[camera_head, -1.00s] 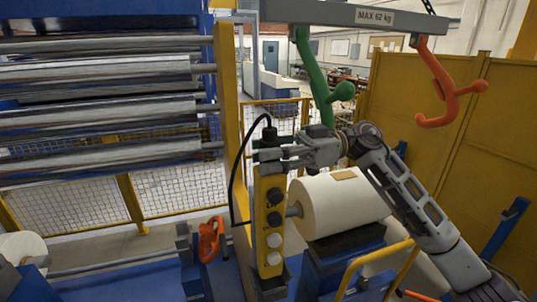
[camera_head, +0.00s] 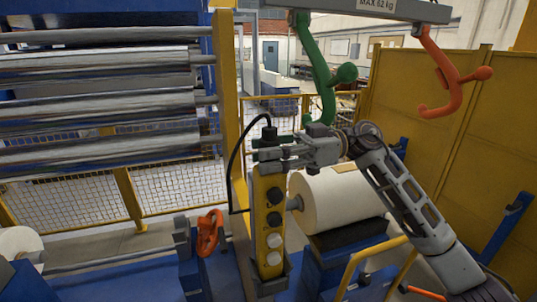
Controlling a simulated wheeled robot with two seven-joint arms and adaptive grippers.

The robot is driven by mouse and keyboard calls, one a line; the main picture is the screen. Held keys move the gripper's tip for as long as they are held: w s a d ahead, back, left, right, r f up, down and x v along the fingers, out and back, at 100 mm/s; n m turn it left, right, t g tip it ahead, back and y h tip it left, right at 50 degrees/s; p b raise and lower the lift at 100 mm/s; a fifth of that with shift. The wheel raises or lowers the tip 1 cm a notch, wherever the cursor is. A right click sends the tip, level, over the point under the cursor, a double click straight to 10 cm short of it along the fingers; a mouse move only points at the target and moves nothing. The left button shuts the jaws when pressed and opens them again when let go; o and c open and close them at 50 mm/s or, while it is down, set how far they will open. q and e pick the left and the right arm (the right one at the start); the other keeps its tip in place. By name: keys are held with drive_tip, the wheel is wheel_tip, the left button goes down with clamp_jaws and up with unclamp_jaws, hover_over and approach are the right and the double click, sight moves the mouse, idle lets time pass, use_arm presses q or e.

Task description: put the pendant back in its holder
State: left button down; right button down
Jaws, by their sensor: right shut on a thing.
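The yellow pendant (camera_head: 268,215) with black and white round buttons hangs upright near the middle of the head view. Its black cable loops from its top down the left side. My right gripper (camera_head: 272,153) comes in from the right and is shut on the pendant's upper part. The pendant's lower end is at a dark grey bracket-like holder (camera_head: 272,286) at the bottom of the view. I cannot tell how deep the end sits in it. My left gripper is not in view.
A white film roll (camera_head: 335,200) lies on a blue stand just right of the pendant. Green (camera_head: 318,75) and orange (camera_head: 447,75) hooks hang from a grey beam above. An orange clamp-like part (camera_head: 208,233) is at left. A yellow post (camera_head: 229,110) stands behind, with metal rollers further left.

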sight(255, 173)
drive_tip(key=shift+f+b, duration=1.1)
drive_tip(key=shift+f, duration=0.6)
drive_tip(key=shift+f, duration=0.1)
drive_tip(key=shift+p, duration=0.7)
drive_tip(key=shift+f+p, duration=0.1)
drive_tip(key=shift+p, duration=0.35)
idle(1.1)
drive_tip(key=shift+c, duration=2.4)
unclamp_jaws()
drive_tip(key=shift+f, duration=0.1)
drive_tip(key=shift+r, duration=0.2)
